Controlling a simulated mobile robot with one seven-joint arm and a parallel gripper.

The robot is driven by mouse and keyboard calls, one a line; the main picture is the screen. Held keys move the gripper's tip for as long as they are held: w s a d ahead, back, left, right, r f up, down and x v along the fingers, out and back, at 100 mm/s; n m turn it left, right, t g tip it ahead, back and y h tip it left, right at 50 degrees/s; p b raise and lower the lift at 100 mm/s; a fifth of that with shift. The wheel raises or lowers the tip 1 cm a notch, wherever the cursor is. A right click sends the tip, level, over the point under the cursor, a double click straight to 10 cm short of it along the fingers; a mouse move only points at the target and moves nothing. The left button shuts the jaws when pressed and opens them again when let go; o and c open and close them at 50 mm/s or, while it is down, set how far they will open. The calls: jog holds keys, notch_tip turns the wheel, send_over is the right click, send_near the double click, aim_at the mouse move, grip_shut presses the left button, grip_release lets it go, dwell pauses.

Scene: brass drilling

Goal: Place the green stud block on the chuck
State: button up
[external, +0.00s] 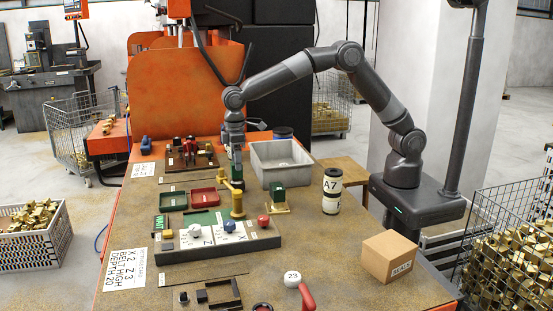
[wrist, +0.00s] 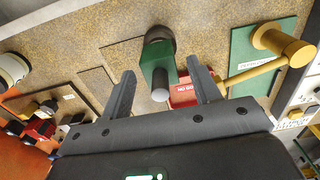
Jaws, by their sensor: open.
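The green stud block (wrist: 157,60) has a grey stud facing the wrist camera. In the wrist view it stands against a dark round part (wrist: 161,36), which looks like the chuck; I cannot tell how fully the block sits on it. My gripper (wrist: 161,70) is open, with one finger on either side of the block and a gap to each. In the external view my gripper (external: 236,152) points down over the table, with a green piece (external: 237,171) just below it. The chuck itself is hard to make out there.
A yellow post with an arm (external: 237,205) stands close in front of my gripper. A grey bin (external: 258,154) is just right. A red tray (external: 204,198) lies left.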

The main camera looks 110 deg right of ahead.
notch_tip(320, 180, up, 8)
jog(key=shift+r, duration=0.15)
jog(key=shift+s+r, duration=0.15)
jog(key=shift+r, duration=0.55)
jog(key=s+a+r+t, duration=0.1)
jog(key=s+r, duration=0.4)
jog(key=s, duration=0.5)
jog(key=s+a+r+t, duration=0.1)
jog(key=s+r+t, duration=0.1)
jog(key=s+r, duration=0.5)
jog(key=s+f+t, duration=0.1)
jog(key=s+f, duration=0.3)
jog(key=s, duration=0.8)
jog(key=s+f+t, duration=0.1)
jog(key=s+f, duration=0.3)
jog(key=s, duration=0.8)
jog(key=shift+s+a+t, duration=0.3)
jog(key=shift+s, duration=0.05)
